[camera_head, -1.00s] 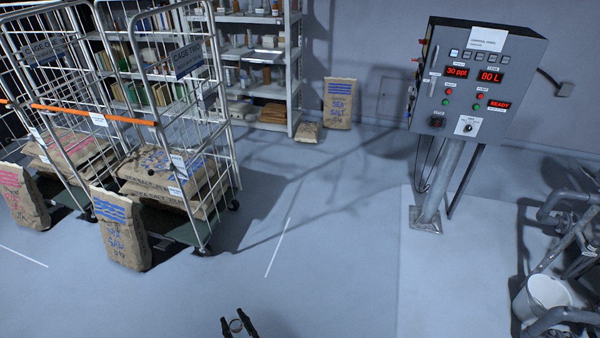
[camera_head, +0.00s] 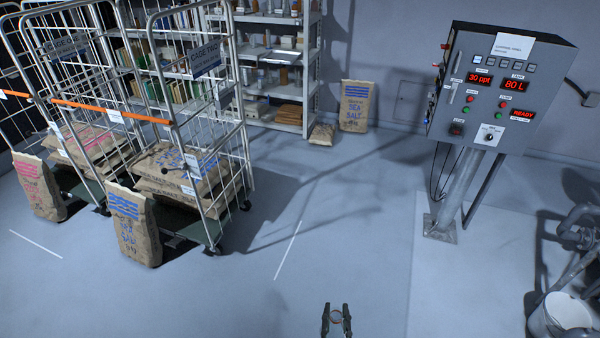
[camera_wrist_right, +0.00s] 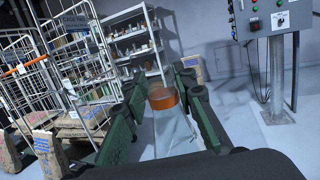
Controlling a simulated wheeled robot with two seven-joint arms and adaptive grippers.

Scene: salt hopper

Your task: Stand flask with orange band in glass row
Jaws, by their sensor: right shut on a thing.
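My right gripper (camera_head: 337,321) shows at the bottom middle of the head view, above bare floor. In the right wrist view my right gripper (camera_wrist_right: 162,95) is shut on a clear glass flask with an orange band (camera_wrist_right: 163,98). The flask's neck is between the fingers and its clear body widens toward the camera. In the head view only a small ring of the flask shows between the fingers. The shelf rack (camera_head: 285,75) stands at the back wall with bottles and jars on it; I cannot tell which of them form the glass row. My left gripper is not in view.
Two wire cages with salt sacks (camera_head: 185,180) stand at the left, with more sacks (camera_head: 134,228) leaning in front. A control panel (camera_head: 500,85) on a post stands at the right, near a white bucket (camera_head: 562,318). The middle floor is clear.

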